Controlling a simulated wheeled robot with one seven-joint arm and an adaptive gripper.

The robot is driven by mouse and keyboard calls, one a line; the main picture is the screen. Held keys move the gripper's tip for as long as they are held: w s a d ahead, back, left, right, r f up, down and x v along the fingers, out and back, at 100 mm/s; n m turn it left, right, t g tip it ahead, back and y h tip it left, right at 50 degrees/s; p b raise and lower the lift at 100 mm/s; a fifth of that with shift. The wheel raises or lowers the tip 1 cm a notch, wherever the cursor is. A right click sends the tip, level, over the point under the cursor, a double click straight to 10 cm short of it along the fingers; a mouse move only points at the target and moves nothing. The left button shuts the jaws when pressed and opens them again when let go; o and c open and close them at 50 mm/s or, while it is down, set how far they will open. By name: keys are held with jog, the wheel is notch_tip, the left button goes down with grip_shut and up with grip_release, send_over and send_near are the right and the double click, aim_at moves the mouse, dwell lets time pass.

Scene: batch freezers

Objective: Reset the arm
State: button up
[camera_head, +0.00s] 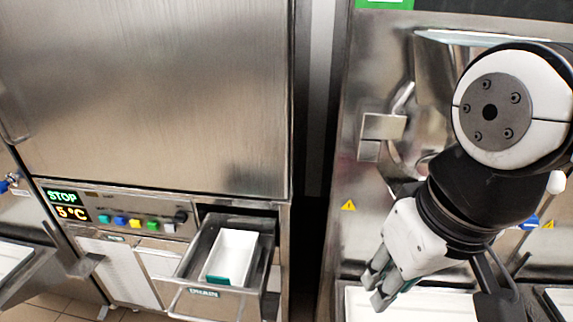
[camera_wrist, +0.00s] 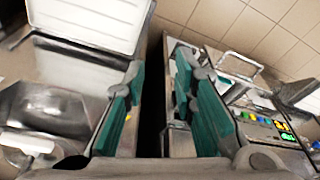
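My gripper (camera_head: 373,288) is on the right side of the head view, pointing down and to the left. In the wrist view its two teal-padded fingers (camera_wrist: 155,95) stand apart with a dark gap between them and nothing held. In the head view it is right of the open drawer and in front of the right-hand steel machine (camera_head: 361,190), near a white tray (camera_head: 425,308). My arm covers part of that machine.
The left steel machine (camera_head: 150,90) has a display reading STOP and 5°C (camera_head: 64,205) and several coloured buttons (camera_head: 135,223). Its drawer (camera_head: 205,303) is pulled out and holds a white container (camera_head: 234,252). A dark narrow gap (camera_head: 313,130) separates the machines.

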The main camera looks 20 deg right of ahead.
jog(key=shift+s, duration=0.1)
notch_tip(320, 180, up, 8)
jog(key=t+p, duration=0.1)
jog(key=p, duration=0.6)
jog(key=shift+r+t, duration=0.15)
jog(key=shift+t, duration=0.15)
jog(key=shift+d, duration=0.1)
